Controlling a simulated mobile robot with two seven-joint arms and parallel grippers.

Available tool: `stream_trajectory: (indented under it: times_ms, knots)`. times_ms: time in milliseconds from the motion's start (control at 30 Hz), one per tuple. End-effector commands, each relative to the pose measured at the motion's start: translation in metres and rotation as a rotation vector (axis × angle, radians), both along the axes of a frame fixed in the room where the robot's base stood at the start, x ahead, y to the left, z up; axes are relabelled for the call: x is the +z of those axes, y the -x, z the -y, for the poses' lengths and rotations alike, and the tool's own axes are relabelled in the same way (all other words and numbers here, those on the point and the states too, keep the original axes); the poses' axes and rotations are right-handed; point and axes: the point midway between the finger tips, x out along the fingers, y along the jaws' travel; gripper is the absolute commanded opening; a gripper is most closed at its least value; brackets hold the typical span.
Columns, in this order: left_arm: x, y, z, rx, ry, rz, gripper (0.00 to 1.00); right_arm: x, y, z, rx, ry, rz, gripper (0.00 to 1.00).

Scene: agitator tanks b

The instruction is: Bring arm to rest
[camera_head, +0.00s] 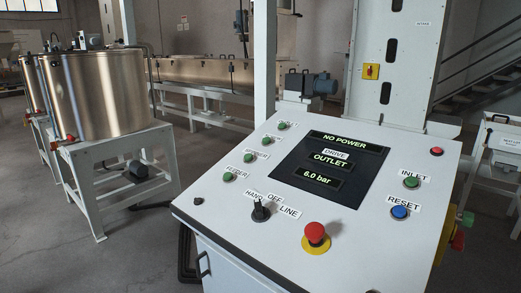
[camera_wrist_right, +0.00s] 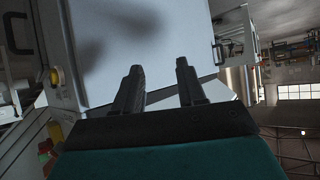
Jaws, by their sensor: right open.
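My right gripper (camera_wrist_right: 160,68) shows in the right wrist view. Its two dark fingers stand apart with nothing between them. They point at a pale flat face of a cabinet (camera_wrist_right: 180,35), with a blurred dark shadow on it. The gap between fingertips and that face cannot be judged. No arm or gripper shows clearly in the head view, and my left gripper is in neither view. The head view shows a white control console (camera_head: 330,262) with a display (camera_head: 330,165) reading "NO POWER", "OUTLET" and "6.0 bar".
The console carries a red mushroom button (camera_head: 315,233), a black selector (camera_head: 261,211), a blue reset button (camera_head: 399,212) and green buttons. A steel tank (camera_head: 98,92) on a white frame stands left. A long steel trough (camera_head: 205,72) lies behind. Floor (camera_head: 140,250) left of the console is mostly clear.

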Motion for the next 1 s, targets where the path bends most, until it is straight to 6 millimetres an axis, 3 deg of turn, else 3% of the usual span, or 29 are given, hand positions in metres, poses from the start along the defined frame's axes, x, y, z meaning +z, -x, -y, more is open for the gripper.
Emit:
stream_trajectory:
  times_ms: [33,400,533,1000]
  knots:
    - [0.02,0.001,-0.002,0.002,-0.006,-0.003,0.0,0.024,0.0,0.002,-0.003,0.001,0.008,0.4]
    - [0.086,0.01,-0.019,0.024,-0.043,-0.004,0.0,0.085,0.012,0.022,-0.031,0.043,-0.005,0.4]
    - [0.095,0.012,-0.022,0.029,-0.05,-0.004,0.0,0.094,0.013,0.028,-0.038,0.052,-0.003,0.4]
    - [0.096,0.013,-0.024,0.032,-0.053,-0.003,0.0,0.093,0.013,0.031,-0.045,0.055,-0.002,0.4]
